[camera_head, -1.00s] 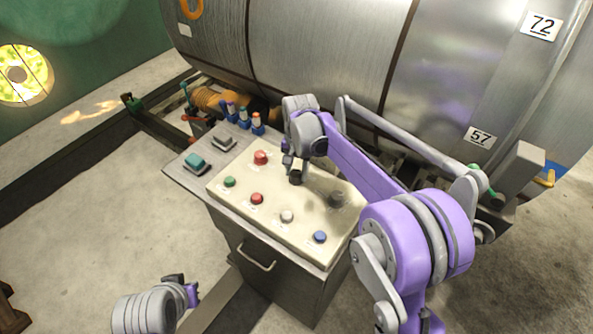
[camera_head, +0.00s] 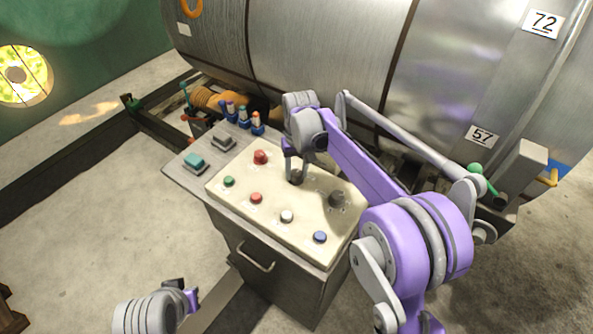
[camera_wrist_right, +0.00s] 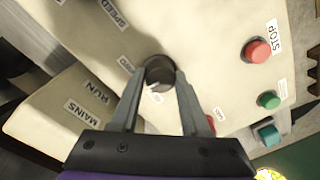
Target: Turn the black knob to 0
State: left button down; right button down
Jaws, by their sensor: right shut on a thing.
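The black knob (camera_wrist_right: 158,72) stands on the cream control panel (camera_head: 235,198) and has a light pointer mark. In the right wrist view my right gripper (camera_wrist_right: 160,88) has one finger on each side of the knob and is shut on it. In the head view the right gripper (camera_head: 296,172) comes down onto the knob (camera_head: 296,178) from above and partly hides it. The small scale labels around the knob are too blurred to read. My left gripper (camera_head: 188,292) is low at the left, away from the panel; its fingers do not show clearly.
A red STOP button (camera_wrist_right: 257,50) sits near the knob, with green, red, white and blue buttons around. A second dark knob (camera_head: 337,199) is to the right. A big metal cylinder (camera_head: 330,45) stands behind.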

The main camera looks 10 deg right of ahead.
aim_at(298, 172)
jog(key=shift+n, duration=0.5)
jog(key=shift+c, duration=1.9)
grip_release()
notch_tip(298, 172, up, 11)
jog(key=shift+d, duration=0.2)
jog(key=shift+f, duration=0.1)
